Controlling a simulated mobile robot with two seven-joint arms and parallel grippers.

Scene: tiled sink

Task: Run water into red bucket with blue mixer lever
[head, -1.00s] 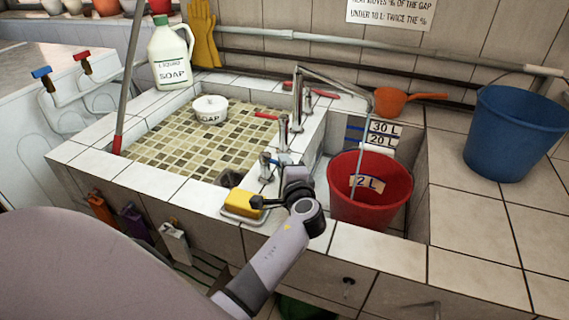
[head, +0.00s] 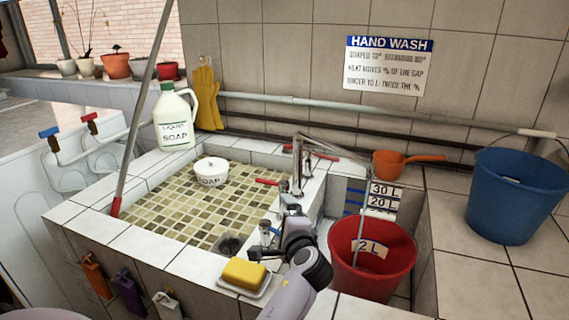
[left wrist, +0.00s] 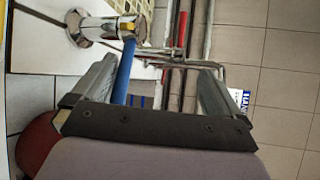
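The red bucket (head: 385,272) stands upright in the right basin, under the end of the long spout (head: 338,151). A thin pale line, which looks like a water stream, runs from the spout end into it. The blue mixer lever (left wrist: 124,72) shows in the left wrist view below a chrome tap body (left wrist: 112,26). My left gripper (head: 263,245) is at the tap at the sink's front edge. Its fingers (left wrist: 160,75) are wide apart, with the lever between them, close to the left finger. Whether they touch is unclear. My right gripper is out of view.
A yellow sponge (head: 244,272) on a white dish lies just below my left gripper. A tiled basin with a soap bowl (head: 211,172) is to the left. An orange ladle (head: 390,165) and blue bucket (head: 515,200) stand right. A pole (head: 145,110) leans at left.

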